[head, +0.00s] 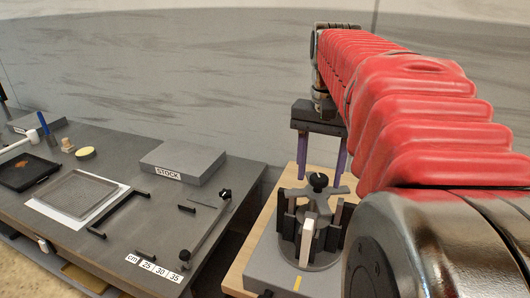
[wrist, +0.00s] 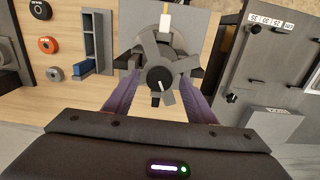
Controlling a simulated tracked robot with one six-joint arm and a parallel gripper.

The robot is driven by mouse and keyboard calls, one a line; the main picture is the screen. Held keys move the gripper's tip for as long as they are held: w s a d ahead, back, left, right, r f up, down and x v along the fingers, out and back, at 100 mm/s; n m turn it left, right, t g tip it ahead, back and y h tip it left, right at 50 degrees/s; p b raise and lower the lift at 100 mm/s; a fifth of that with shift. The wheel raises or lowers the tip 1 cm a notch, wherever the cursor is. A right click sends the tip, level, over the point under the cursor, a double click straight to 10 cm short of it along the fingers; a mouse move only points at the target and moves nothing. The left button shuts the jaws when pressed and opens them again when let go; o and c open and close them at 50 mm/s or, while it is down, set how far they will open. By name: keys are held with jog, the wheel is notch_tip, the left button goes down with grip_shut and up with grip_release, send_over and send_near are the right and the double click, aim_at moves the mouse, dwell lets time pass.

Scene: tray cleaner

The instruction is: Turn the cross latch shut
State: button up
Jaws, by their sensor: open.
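The cross latch (head: 317,189) is a dark grey cross with a black knob at its centre, on top of a round fixture (head: 310,245) with upright posts. It also shows in the wrist view (wrist: 161,76), where the knob bears a white line. My gripper (head: 322,178) is above the latch, pointing down, with its two purple fingers apart. In the wrist view my gripper (wrist: 160,98) has one finger to each side of the latch's near part. I cannot tell whether the fingers touch it.
The fixture stands on a grey plate (head: 262,262) on a wooden table. A grey bench (head: 130,215) at left holds a block marked STOCK (head: 183,160), a tray (head: 80,193) and black brackets. In the wrist view a grey rack (wrist: 95,40) and round pieces (wrist: 48,44) lie left.

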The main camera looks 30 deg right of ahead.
jog(key=shift+c, duration=0.4)
grip_shut()
